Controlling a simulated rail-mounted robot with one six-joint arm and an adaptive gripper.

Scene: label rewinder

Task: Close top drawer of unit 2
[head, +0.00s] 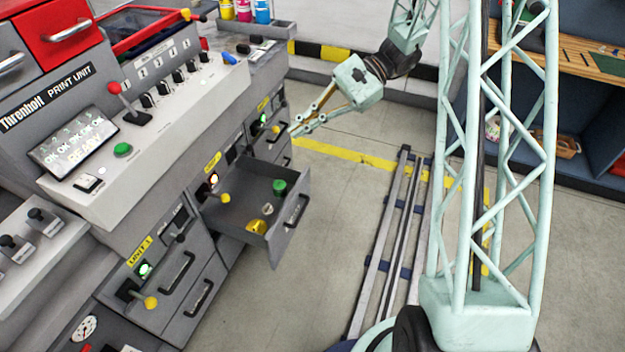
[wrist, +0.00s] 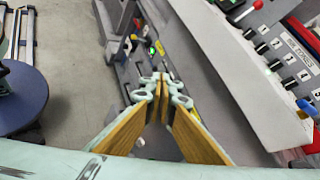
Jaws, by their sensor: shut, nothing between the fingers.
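The open drawer (head: 290,222) of unit 2 juts out from the grey cabinet in the head view, with a dark handle on its front. It looks like the top one; what lies under it is hidden. My gripper (head: 293,131) is shut and empty, above and beyond the drawer, near the unit 3 front and apart from the drawer. In the wrist view its fingertips (wrist: 160,79) are together.
Unit 1's closed drawers (head: 187,285) are nearer the camera. A yellow-knobbed lever (head: 225,198) stands beside the open drawer. The console (head: 150,120) with a red-knobbed lever overhangs the units. Floor (head: 335,225) between the drawer and my rail is clear.

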